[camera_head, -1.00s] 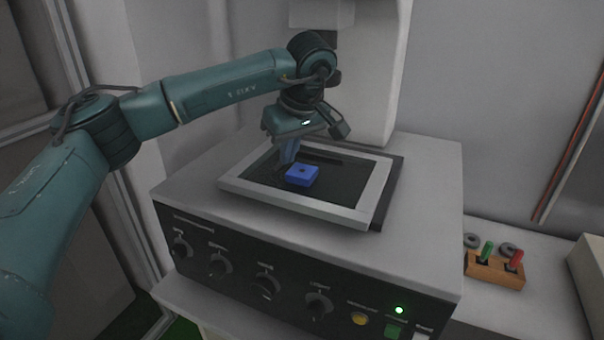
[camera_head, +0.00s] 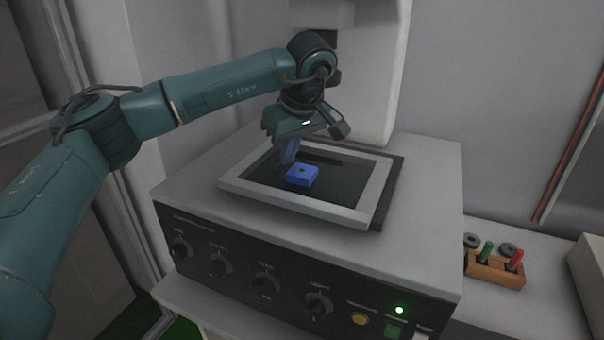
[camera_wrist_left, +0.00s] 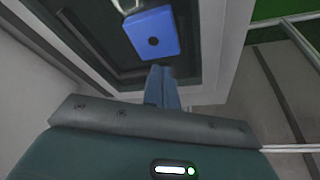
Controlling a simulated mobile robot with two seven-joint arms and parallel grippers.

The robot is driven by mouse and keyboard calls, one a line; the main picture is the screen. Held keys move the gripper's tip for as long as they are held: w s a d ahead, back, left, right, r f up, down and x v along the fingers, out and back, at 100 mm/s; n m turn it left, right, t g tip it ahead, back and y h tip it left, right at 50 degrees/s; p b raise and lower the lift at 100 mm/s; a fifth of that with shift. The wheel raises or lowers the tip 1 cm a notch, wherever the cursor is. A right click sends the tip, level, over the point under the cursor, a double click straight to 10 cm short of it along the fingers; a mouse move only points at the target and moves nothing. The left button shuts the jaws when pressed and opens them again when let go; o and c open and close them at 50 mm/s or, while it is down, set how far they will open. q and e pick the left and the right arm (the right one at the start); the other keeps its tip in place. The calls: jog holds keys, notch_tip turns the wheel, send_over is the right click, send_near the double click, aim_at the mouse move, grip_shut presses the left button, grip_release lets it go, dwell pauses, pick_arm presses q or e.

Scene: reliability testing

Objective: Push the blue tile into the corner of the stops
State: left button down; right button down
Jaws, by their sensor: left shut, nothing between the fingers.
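The blue tile (camera_head: 302,175) lies flat on the dark recessed plate (camera_head: 345,182) inside a light frame on the machine top. A dark round spot marks its upper face. My left gripper (camera_head: 288,157) is shut and empty, its fingers pointing down just behind and left of the tile. In the left wrist view the tile (camera_wrist_left: 153,34) is beyond the fingertips (camera_wrist_left: 160,72), close to them; I cannot tell whether they touch. A dark bar (camera_head: 325,158) lies along the back of the plate and may be a stop. My right gripper is not in view.
The light frame (camera_head: 270,205) borders the plate. A white column (camera_head: 375,70) rises behind it. A wooden holder (camera_head: 495,270) with green and red pegs stands at right.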

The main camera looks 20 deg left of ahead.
aim_at(325, 182)
pick_arm(q)
jog(key=shift+d, duration=0.25)
jog(key=d+p, duration=0.1)
jog(key=d, duration=0.7)
jog(key=shift+s+p, duration=0.1)
jog(key=shift+p, duration=0.25)
jog(key=shift+a, duration=0.1)
jog(key=shift+f, duration=0.2)
jog(key=shift+f, duration=0.15)
jog(key=shift+f+b, duration=0.75)
jog(key=shift+f, duration=0.15)
jog(key=shift+r, duration=0.2)
